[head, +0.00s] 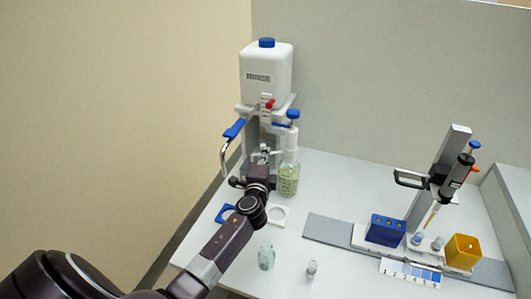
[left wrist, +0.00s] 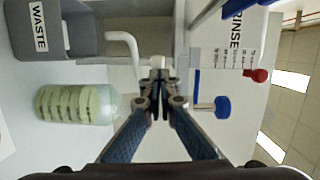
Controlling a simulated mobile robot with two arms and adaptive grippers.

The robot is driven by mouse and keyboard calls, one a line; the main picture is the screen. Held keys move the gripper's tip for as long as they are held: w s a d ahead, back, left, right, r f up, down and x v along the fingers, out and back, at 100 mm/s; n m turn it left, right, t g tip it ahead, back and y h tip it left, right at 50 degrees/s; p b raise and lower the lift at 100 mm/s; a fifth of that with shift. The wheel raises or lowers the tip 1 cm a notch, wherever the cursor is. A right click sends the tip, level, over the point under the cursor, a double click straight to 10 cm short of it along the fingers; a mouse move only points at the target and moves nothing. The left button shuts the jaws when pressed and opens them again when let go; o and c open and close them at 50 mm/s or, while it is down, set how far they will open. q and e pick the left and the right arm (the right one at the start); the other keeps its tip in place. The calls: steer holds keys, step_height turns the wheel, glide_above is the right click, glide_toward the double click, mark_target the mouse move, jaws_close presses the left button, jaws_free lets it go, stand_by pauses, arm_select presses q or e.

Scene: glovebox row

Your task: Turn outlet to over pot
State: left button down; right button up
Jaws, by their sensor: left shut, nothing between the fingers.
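A bottle of pale green liquid (head: 288,180) with a white dispenser head and a blue cap (head: 293,114) stands below the rinse tank; it also shows sideways in the left wrist view (left wrist: 75,105). A white bent outlet tube (left wrist: 122,37) has its free end toward the grey waste bin (left wrist: 88,40). My left gripper (head: 264,152) is shut and empty in front of the dispenser head; its tips (left wrist: 158,80) are close to the tube's inner end, and I cannot tell if they touch. A small glass jar (head: 266,257), possibly the pot, stands nearer me. My right gripper is out of view.
The white rinse tank (head: 266,75) has a red tap (head: 270,103). A blue-handled bent bar (head: 226,150) stands left of my gripper. A white ring holder (head: 278,216) and a small vial (head: 311,269) are near the jar. A pipetting stand (head: 440,180) and blue rack (head: 385,230) are right.

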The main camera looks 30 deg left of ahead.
arm_select(q)
steer(key=shift+w+a+m+t+h, duration=0.2)
steer(key=shift+w+a+m+h, duration=0.1)
steer(key=shift+a+h, duration=0.25)
steer(key=shift+w+a+m+t+h, duration=0.2)
steer(key=shift+w+a+m+h, duration=0.1)
steer(key=shift+a+h, duration=0.2)
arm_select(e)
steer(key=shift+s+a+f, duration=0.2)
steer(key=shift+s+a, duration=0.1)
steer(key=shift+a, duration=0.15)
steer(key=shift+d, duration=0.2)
